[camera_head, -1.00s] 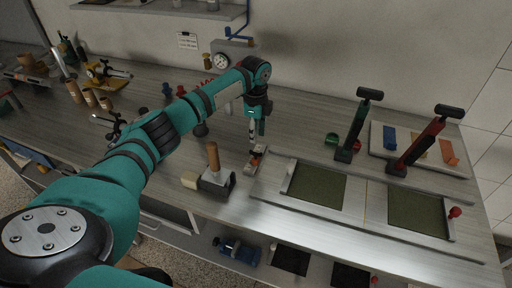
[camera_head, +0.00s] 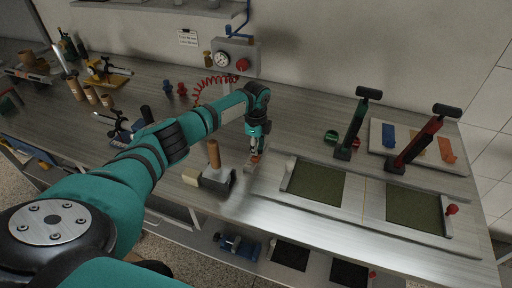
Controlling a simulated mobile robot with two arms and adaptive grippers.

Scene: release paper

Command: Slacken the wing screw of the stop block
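A small metal block with an orange-red part (camera_head: 253,159), seemingly the stop block, sits on the bench left of the framed green panels. My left gripper (camera_head: 256,148) points down right over it, and its fingertips are at or just above the block's top. I cannot tell whether they touch. The gripper hides much of the block, and the wing screw cannot be made out. The fingers are too small to show whether they are open or shut. My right gripper is out of view.
A wooden-handled tool on a grey block (camera_head: 217,178) stands close to the left. Framed green panels (camera_head: 317,184) lie to the right, with a black-handled lever (camera_head: 354,128) and a red lever (camera_head: 421,140) behind. A gauge box (camera_head: 238,58) with a red coiled hose is at the wall.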

